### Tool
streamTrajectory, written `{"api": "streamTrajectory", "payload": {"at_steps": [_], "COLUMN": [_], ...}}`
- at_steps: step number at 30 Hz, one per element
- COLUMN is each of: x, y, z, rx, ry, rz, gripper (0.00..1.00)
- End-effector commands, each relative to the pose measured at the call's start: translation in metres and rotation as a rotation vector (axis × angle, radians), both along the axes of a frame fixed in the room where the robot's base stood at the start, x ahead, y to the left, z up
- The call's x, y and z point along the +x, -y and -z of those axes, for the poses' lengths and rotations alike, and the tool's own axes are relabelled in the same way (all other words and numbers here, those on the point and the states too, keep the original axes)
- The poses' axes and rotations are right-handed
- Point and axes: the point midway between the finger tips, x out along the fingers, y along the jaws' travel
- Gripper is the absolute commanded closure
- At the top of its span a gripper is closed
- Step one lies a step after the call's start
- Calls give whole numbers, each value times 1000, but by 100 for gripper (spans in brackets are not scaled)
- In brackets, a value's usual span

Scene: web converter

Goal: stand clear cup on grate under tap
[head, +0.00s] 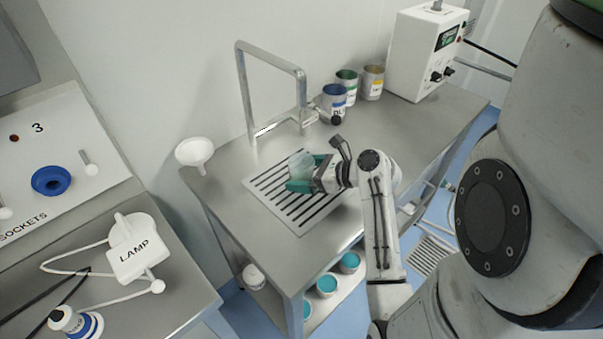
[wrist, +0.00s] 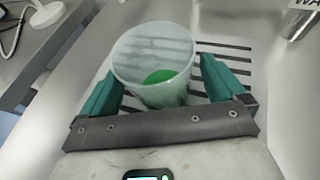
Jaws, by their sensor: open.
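The clear cup (wrist: 150,62) stands upright on the slotted grate (wrist: 225,52), with a green patch showing at its bottom. In the head view the cup (head: 300,163) is over the grate (head: 296,219), partly hidden by my gripper. My gripper (wrist: 160,85) is open, with one teal finger on each side of the cup. In the head view my gripper (head: 300,178) reaches in from the right, low over the grate. Whether a finger touches the cup I cannot tell. The metal tap (head: 272,58) arches up behind the grate.
Several labelled cans, including a blue one (head: 334,100), stand behind right of the tap. A white funnel (head: 195,153) sits at the bench's left edge. A white control box (head: 425,50) stands at the back right. A lamp (head: 138,250) lies on the left bench.

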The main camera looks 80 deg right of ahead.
Motion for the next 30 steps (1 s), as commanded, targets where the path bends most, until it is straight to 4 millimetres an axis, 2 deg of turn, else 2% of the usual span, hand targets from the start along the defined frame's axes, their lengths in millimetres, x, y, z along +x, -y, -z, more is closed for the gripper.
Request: {"api": "streamTrajectory", "payload": {"at_steps": [9, 15, 21, 30], "x": [-58, -87, -101, -102], "y": [-8, -13, -16, -16], "z": [-24, -37, -42, -43], "rx": [-3, -2, -1, -1], "ry": [1, 1, 0, 0], "rz": [3, 2, 1, 0], "gripper": [3, 3, 3, 3]}}
